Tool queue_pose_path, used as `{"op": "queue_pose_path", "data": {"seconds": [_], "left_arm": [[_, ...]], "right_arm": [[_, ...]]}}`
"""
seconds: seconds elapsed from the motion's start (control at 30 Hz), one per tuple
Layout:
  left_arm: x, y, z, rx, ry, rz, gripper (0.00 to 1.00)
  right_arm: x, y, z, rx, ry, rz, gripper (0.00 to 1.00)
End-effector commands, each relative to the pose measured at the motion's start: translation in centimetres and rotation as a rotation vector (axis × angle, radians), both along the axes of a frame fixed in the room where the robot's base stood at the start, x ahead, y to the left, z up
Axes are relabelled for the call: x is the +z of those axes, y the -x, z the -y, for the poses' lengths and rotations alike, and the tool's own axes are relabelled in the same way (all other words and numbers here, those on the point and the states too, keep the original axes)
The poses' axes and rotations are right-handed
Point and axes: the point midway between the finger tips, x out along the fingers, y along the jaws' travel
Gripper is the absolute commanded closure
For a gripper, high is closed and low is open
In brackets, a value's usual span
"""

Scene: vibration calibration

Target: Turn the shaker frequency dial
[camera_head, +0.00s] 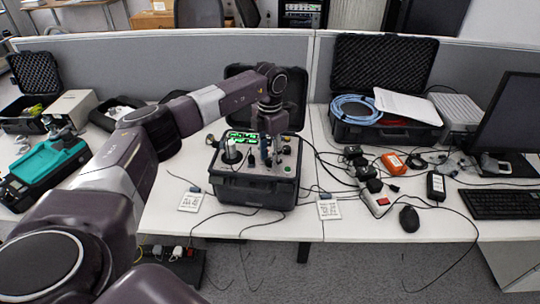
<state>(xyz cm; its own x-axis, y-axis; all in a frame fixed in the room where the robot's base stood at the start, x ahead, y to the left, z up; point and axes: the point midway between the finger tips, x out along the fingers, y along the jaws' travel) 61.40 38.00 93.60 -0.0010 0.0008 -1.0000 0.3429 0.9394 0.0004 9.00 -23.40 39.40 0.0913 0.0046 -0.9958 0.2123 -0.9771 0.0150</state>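The shaker unit is a black case (256,193) with its lid raised, standing on the white desk near the middle of the view. Green lit displays (243,135) show at the back of its panel, and a dark cylinder (231,152) stands on the panel's left. My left arm reaches in from the left. Its gripper (271,158) points down at the right-middle part of the panel. The frequency dial cannot be made out; the gripper may cover it. Contact and finger opening are too small to tell. My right gripper is not in view.
Cables, dark adapters and an orange device (393,163) crowd the desk on the right, with a mouse (409,219) and keyboard (502,204). A grey partition (190,65) stands behind.

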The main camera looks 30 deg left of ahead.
Motion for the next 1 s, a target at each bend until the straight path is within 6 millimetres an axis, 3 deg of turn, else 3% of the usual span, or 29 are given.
{"op": "queue_pose_path", "data": {"seconds": [0.17,0.5,1.0], "left_arm": [[-0.02,-0.01,0.01,0.000,0.000,0.000,0.64],[0.02,-0.02,0.03,0.000,0.000,0.001,1.00],[-0.05,-0.10,0.02,-0.134,0.000,0.003,1.00]], "right_arm": [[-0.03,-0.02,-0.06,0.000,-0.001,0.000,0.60],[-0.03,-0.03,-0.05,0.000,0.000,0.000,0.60],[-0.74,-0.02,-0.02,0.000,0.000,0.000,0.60]]}}
